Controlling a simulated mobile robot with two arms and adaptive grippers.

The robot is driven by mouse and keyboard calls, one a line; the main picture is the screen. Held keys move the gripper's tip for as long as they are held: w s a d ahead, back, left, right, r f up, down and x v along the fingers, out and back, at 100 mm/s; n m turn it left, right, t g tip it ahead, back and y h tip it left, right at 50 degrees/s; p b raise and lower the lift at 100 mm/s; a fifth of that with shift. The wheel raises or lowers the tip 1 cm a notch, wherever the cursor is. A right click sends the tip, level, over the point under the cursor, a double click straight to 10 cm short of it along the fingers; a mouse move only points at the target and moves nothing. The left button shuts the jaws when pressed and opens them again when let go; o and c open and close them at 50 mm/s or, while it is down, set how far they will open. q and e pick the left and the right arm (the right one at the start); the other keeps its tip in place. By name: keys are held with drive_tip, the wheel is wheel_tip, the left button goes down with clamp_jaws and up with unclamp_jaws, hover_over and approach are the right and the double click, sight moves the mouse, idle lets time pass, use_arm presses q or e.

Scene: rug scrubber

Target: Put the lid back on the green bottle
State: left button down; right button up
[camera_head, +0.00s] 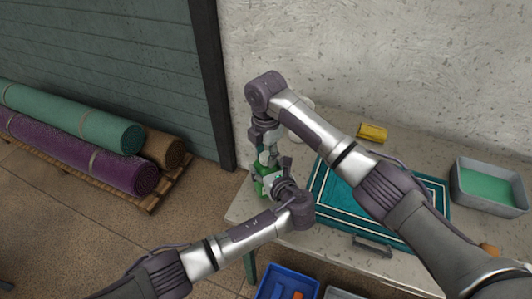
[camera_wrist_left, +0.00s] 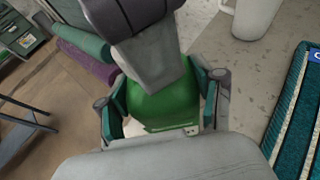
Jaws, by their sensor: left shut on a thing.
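The green bottle (camera_head: 263,187) stands near the left end of the table. It also shows in the left wrist view (camera_wrist_left: 165,105), between the two teal-padded fingers. My left gripper (camera_head: 273,182) is shut around its body. My right gripper (camera_head: 268,156) points down directly above the bottle. A grey and dark purple part, apparently of my right gripper, covers the bottle's top in the left wrist view. The lid cannot be made out in either view, and whether the right fingers are closed on it cannot be told.
A teal rug (camera_head: 322,190) with white stripes lies right of the bottle. A yellow sponge (camera_head: 372,132), a grey tray of green liquid (camera_head: 487,187) and a white container (camera_wrist_left: 256,17) are on the table. A blue bin (camera_head: 270,287) is below. Rolled rugs (camera_head: 75,118) lie left.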

clamp_jaws()
drive_tip(key=m, duration=1.3)
drive_tip(key=shift+a, duration=0.1)
drive_tip(key=m, duration=1.4)
drive_tip(key=shift+m, duration=0.4)
drive_tip(key=o, duration=0.9)
unclamp_jaws()
drive_tip(key=shift+o, duration=0.2)
